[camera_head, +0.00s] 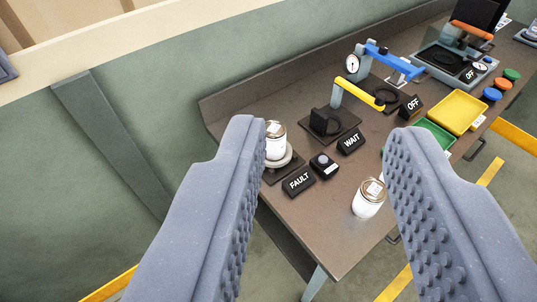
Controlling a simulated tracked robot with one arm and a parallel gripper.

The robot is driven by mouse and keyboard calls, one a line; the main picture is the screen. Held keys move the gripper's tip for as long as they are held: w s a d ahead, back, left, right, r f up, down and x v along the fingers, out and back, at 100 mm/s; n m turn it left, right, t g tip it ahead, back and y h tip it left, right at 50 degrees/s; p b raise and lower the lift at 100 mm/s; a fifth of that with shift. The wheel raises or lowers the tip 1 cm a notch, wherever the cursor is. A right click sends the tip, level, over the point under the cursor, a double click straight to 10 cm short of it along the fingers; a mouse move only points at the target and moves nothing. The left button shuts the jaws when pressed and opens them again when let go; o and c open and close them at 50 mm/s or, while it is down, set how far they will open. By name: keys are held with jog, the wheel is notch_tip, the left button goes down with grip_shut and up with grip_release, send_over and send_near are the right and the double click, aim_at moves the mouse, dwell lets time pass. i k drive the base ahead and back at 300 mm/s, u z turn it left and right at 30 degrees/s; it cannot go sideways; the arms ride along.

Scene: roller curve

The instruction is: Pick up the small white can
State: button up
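A small white can (369,198) stands upright near the front edge of the brown workbench (333,236). A second white can (275,141) sits on a round fixture at the bench's left end, partly hidden by my left finger. My gripper (320,140) is open, with its two grey studded fingers wide apart and nothing held between them. In the picture the front can lies between the fingers, closer to the right one. The gripper is above and short of the bench, apart from both cans.
Signs reading FAULT (299,181), WAIT (351,141) and OFF (411,106) stand on the bench. A green wall runs behind.

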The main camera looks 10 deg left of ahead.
aim_at(276, 149)
jog(key=z, duration=0.05)
jog(key=k, duration=1.05)
jog(key=u, duration=0.55)
jog(key=i, duration=2.35)
jog(key=z, duration=0.85)
